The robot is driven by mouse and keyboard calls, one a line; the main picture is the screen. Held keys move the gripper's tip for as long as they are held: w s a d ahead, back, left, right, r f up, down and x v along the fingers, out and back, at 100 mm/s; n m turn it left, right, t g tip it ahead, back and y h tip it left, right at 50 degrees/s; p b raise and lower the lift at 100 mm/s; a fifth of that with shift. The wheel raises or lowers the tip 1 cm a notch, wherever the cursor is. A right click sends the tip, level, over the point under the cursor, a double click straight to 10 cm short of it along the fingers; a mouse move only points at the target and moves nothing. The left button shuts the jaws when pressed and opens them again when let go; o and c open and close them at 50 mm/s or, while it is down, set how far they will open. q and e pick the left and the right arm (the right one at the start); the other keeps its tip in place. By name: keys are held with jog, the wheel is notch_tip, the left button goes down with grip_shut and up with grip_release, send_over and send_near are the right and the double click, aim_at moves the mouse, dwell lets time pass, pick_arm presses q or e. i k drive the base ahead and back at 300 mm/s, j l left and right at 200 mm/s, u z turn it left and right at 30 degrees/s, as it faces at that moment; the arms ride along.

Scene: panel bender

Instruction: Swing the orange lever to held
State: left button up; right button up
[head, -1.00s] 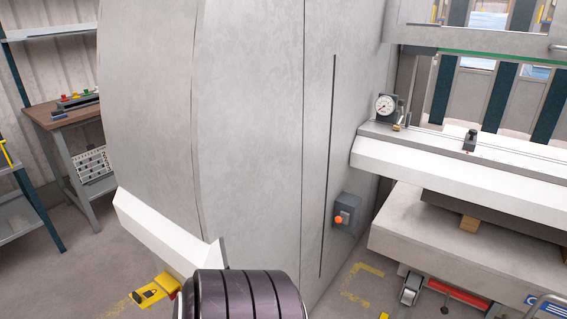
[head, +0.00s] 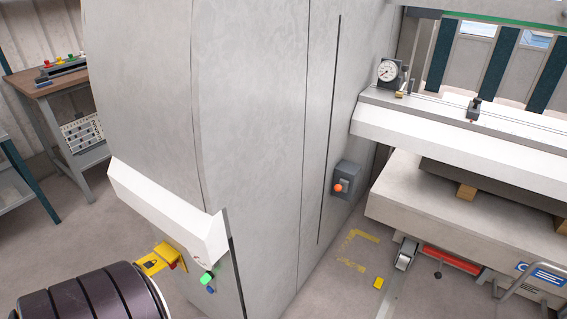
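A grey switch box (head: 346,178) is mounted on the side face of the large grey machine housing, right of a long dark vertical slot. The orange lever (head: 338,187) shows on it as a round orange end facing me. Its shaft and any position marking are too small to read. Neither gripper is in view. A dark ribbed link of my arm is at the lower left, well away from the lever.
The grey housing (head: 255,130) fills the middle. A white ledge (head: 165,215) juts out low, with a yellow lock-marked piece (head: 155,258), a green knob (head: 207,279) and a blue knob (head: 211,290) below. A white beam (head: 450,140) with a dial gauge (head: 388,71) extends right.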

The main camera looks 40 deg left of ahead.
aim_at(338, 187)
jog(key=u, duration=0.95)
